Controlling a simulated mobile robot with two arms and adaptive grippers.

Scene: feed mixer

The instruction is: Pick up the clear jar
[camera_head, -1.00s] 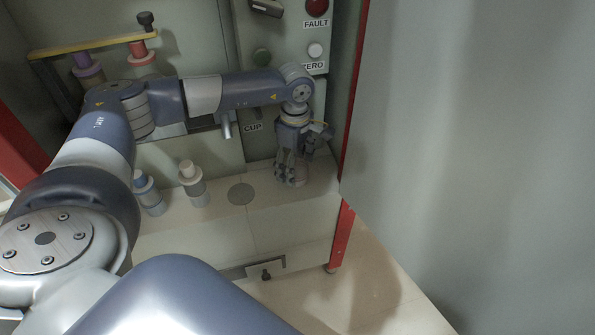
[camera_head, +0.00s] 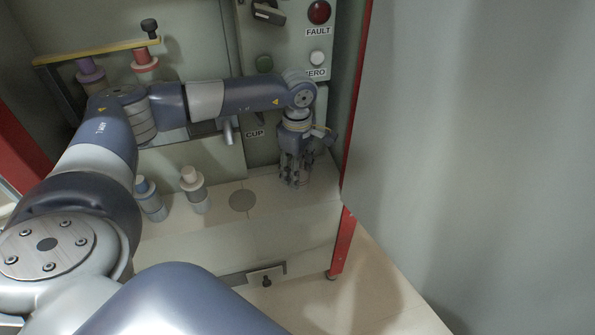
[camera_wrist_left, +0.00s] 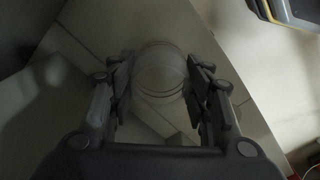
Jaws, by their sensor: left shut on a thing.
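The clear jar (camera_wrist_left: 160,72) is a see-through round vessel. It shows in the left wrist view between the two fingers of my left gripper (camera_wrist_left: 158,88), which is shut on it. In the head view my left gripper (camera_head: 295,176) points down at the right end of the pale shelf, by the red post. The jar is hard to make out there, mostly hidden by the fingers. I cannot tell whether its base touches the shelf. My right gripper is not in view.
Two capped containers, one blue-topped (camera_head: 149,199) and one pale-topped (camera_head: 194,190), stand left on the shelf (camera_head: 225,225). A grey disc (camera_head: 242,201) lies between them and my gripper. A control panel (camera_head: 285,45) rises behind. A large grey panel (camera_head: 470,150) fills the right.

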